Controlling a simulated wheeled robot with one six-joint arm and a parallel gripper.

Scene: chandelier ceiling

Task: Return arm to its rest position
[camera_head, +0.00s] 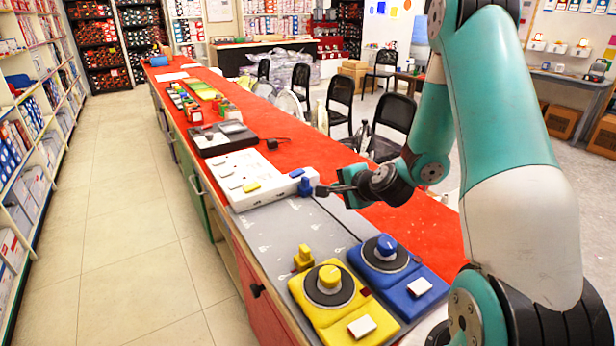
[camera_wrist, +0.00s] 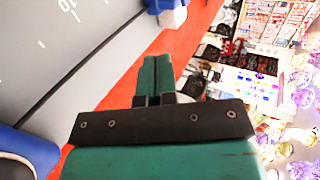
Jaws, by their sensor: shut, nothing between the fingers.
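My arm reaches in from the right in the head view, teal and white, bent down over the counter. My gripper (camera_head: 324,190) is at its end, above the grey mat (camera_head: 292,232) and close to a blue block (camera_head: 305,186) at the end of a white panel. In the head view I cannot tell whether they touch. In the wrist view my gripper (camera_wrist: 156,66) shows two green fingers pressed together with nothing between them. A blue and white object (camera_wrist: 168,12) lies beyond the fingertips, apart from them in the picture.
A yellow dial unit (camera_head: 330,295) and a blue dial unit (camera_head: 385,255) sit on the near mat, with a small yellow block (camera_head: 303,258) beside them. The white panel (camera_head: 245,178) lies farther along the red counter (camera_head: 262,118). Black chairs (camera_head: 392,125) stand behind it. The left aisle floor is clear.

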